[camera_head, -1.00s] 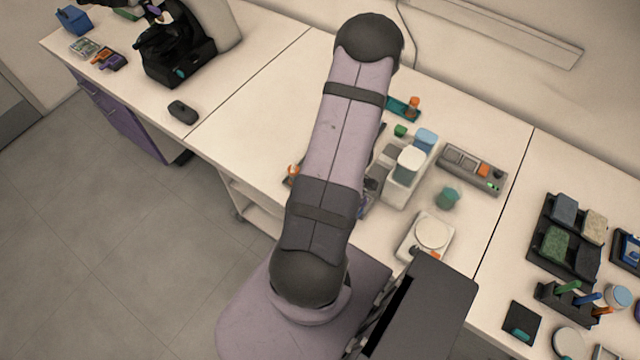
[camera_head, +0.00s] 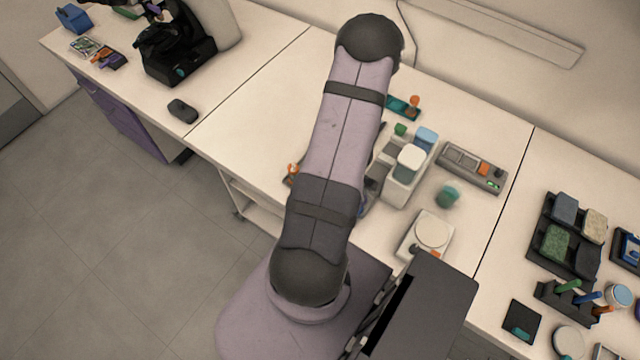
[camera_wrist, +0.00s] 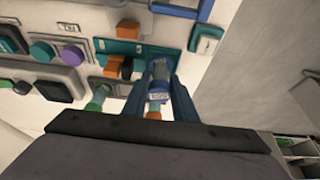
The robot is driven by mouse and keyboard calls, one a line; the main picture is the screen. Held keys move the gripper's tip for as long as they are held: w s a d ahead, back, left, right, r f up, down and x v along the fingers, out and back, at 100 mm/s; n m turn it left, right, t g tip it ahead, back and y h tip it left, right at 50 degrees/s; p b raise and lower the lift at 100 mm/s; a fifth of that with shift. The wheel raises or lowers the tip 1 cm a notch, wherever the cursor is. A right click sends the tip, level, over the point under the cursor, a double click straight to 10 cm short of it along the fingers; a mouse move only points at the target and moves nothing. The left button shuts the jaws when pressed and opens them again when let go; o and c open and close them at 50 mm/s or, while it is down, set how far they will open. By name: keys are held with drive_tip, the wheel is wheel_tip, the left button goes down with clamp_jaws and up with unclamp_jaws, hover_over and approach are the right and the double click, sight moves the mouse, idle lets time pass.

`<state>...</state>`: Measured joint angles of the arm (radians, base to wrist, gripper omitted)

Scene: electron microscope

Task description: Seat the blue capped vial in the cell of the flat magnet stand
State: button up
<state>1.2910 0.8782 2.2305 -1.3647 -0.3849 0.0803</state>
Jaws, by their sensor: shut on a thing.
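My gripper (camera_wrist: 159,82) shows in the wrist view, its two blue fingers closed on either side of a blue capped vial (camera_wrist: 160,70). The vial carries a pale label between the fingers. In the head view my arm covers the gripper and the vial. A flat teal piece (camera_wrist: 120,47) lies beyond the vial in the wrist view, with orange and black blocks at its near side. I cannot tell for sure whether it is the magnet stand, or whether the vial touches it.
A green-topped vial (camera_wrist: 97,98) stands left of the fingers. A white and grey device (camera_head: 405,175), a green-lidded jar (camera_head: 447,197), a round-topped balance (camera_head: 432,233) and a grey control box (camera_head: 470,168) stand right of my arm. The bench left of my arm (camera_head: 250,125) is mostly clear.

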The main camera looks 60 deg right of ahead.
idle(0.9)
drive_tip(key=o, duration=1.5)
drive_tip(key=shift+o, duration=0.2)
drive_tip(key=shift+d+r+p, duration=0.1)
drive_tip(key=shift+r+p, duration=0.05)
drive_tip(key=shift+p, duration=0.2)
drive_tip(key=shift+r, duration=0.2)
wheel_tip(320, 180, up, 2)
drive_tip(key=shift+d+p, duration=0.1)
drive_tip(key=shift+p, duration=1.15)
drive_tip(key=shift+a+r+p, duration=0.2)
drive_tip(key=shift+r+p, duration=2.3)
drive_tip(key=shift+p, duration=0.25)
